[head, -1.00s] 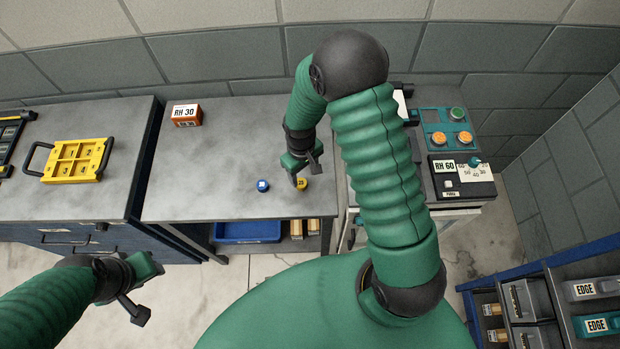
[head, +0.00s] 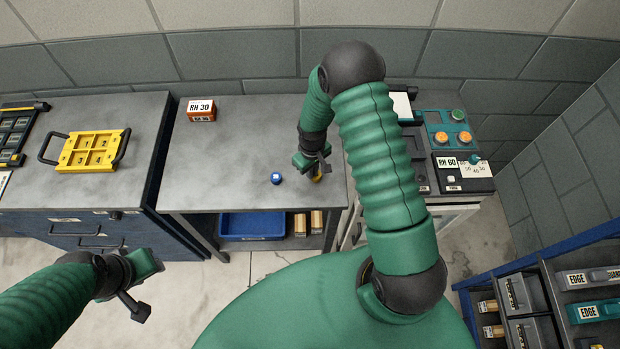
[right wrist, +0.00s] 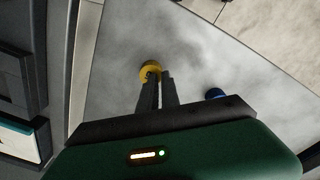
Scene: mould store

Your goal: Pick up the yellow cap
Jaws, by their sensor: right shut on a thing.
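The yellow cap (head: 317,177) is at the fingertips of my right gripper (head: 316,172), close to the front right part of the middle table. In the right wrist view the yellow cap (right wrist: 150,70) shows at the ends of the two dark fingers (right wrist: 158,78), which are shut on it. Whether the cap still touches the tabletop cannot be told. My left gripper (head: 143,290) hangs over the floor in front of the left cabinet, away from the cap; its jaw opening cannot be made out.
An orange RH 30 box (head: 201,111) is at the table's back left. A yellow tray (head: 92,150) lies on the left cabinet. The RH 60 device (head: 462,167) stands at right.

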